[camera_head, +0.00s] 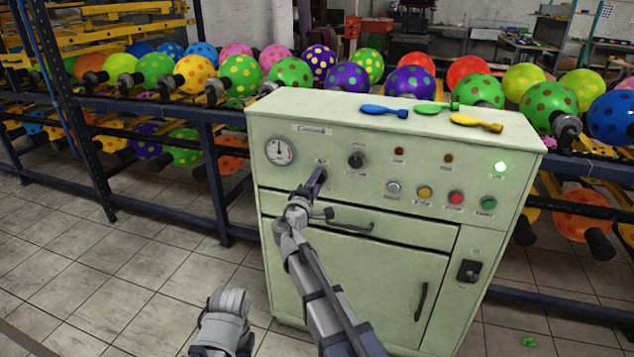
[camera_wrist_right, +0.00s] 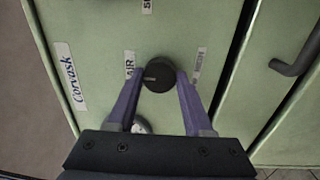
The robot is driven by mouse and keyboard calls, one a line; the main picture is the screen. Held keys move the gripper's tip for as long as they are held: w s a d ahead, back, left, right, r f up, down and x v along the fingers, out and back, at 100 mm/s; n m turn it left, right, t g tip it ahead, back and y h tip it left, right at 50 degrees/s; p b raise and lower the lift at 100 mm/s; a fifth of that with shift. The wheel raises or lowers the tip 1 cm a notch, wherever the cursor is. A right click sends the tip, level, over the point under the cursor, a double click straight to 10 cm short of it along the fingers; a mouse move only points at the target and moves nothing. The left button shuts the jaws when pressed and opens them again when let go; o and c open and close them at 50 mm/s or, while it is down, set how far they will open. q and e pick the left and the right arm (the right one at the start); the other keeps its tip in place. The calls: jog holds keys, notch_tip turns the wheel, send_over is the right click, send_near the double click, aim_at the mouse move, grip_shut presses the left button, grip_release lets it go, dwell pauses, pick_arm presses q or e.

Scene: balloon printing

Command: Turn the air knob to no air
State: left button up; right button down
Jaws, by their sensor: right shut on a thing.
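The pale green machine (camera_head: 430,150) stands ahead of me with its control panel facing me. My right gripper (camera_head: 320,174) reaches the panel's left part, just below a small label. In the right wrist view, my right gripper (camera_wrist_right: 158,84) is shut on the round black air knob (camera_wrist_right: 157,72), with one finger on each side. The "AIR" label (camera_wrist_right: 130,65) is beside the knob. A light mark on the knob's face points roughly toward that label. The gripper hides the air knob in the head view. My left gripper is not in view.
A pressure gauge (camera_head: 280,151) is left of the gripper, and another black knob (camera_head: 356,160) is close on its right. Lamps and coloured buttons (camera_head: 424,193) are further right. A drawer handle (camera_head: 350,226) juts out below. Flat balloons (camera_head: 384,111) lie on top. Balloon racks stand behind.

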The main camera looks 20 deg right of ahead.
jog(key=n+p, duration=0.1)
jog(key=n, duration=1.3)
jog(key=n+y+p, duration=0.1)
jog(key=n, duration=1.2)
jog(key=shift+s+r+n+y, duration=0.1)
jog(key=shift+r+n+y, duration=0.05)
jog(key=shift+n+y, duration=0.2)
jog(key=shift+n, duration=0.25)
jog(key=shift+c, duration=1.5)
grip_release()
jog(key=shift+d, duration=0.1)
